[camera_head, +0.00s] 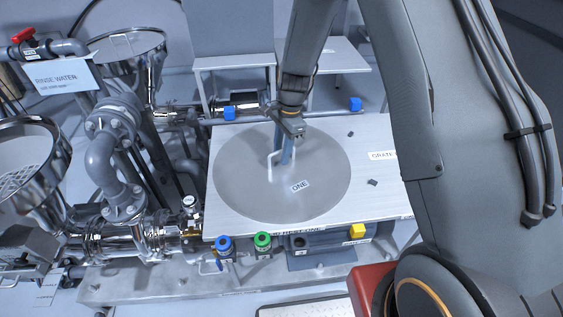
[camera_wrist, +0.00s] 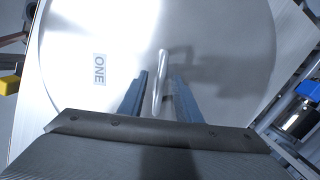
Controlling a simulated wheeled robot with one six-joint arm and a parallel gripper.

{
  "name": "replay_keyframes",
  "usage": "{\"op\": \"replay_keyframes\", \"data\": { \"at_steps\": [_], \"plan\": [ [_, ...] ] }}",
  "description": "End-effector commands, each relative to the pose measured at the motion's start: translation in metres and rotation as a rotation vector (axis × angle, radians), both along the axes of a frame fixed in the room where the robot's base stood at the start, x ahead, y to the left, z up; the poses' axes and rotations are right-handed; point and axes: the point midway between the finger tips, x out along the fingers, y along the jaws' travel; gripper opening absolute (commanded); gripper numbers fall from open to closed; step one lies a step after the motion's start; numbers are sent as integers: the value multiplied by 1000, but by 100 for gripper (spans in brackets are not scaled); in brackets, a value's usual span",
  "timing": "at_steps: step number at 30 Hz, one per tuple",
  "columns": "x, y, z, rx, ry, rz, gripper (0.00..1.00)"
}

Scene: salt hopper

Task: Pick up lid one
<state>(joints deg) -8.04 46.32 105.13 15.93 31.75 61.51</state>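Lid one (camera_head: 240,190) is a round grey metal disc with a label reading "ONE", lying flat on a light metal table. It fills much of the wrist view (camera_wrist: 110,35). Its upright bar handle (camera_head: 271,166) stands near the middle and shows between my fingers in the wrist view (camera_wrist: 160,82). My gripper (camera_head: 285,152) points down over the lid at the handle. In the wrist view my gripper (camera_wrist: 161,76) is open, with one finger on each side of the handle and a visible gap to each. The lower finger ends are partly hidden in the head view.
The metal table (camera_head: 375,205) carries a label at right and small dark pieces. Pipes and steel funnels (camera_head: 128,48) crowd the left. Blue and green valves (camera_head: 262,240) and a yellow block (camera_head: 357,231) are at the front.

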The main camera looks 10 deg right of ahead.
Motion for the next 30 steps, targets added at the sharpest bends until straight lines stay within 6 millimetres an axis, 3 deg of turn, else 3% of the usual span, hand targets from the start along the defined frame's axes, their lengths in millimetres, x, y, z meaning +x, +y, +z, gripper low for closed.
{"op": "replay_keyframes", "data": {
  "at_steps": [7, 12, 30],
  "plan": [
    [0, 0, -1, 0, 0, 0, 29],
    [0, 0, -1, 0, 0, 0, 0],
    [0, 0, -1, 0, 0, 0, 0]
  ]
}}
